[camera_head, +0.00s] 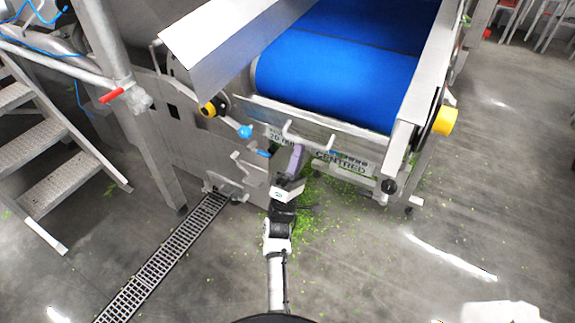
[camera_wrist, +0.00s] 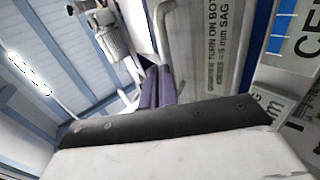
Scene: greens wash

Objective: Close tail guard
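The conveyor's tail end has a pale metal panel (camera_head: 340,160) with printed lettering, below the blue belt; I take it for the tail guard. A bent bar handle (camera_head: 308,140) stands out from it. The handle also shows in the wrist view (camera_wrist: 160,32), running down towards my fingertips. My gripper (camera_head: 296,151) is at the panel's left part, just below the handle's left end. In the wrist view its purple fingers (camera_wrist: 158,76) lie side by side, with nothing visible between them. I cannot tell whether the fingertips touch the handle.
The blue belt (camera_head: 340,70) runs away above the panel. Metal stairs (camera_head: 50,160) stand left. A floor drain (camera_head: 165,255) and scattered green bits lie below.

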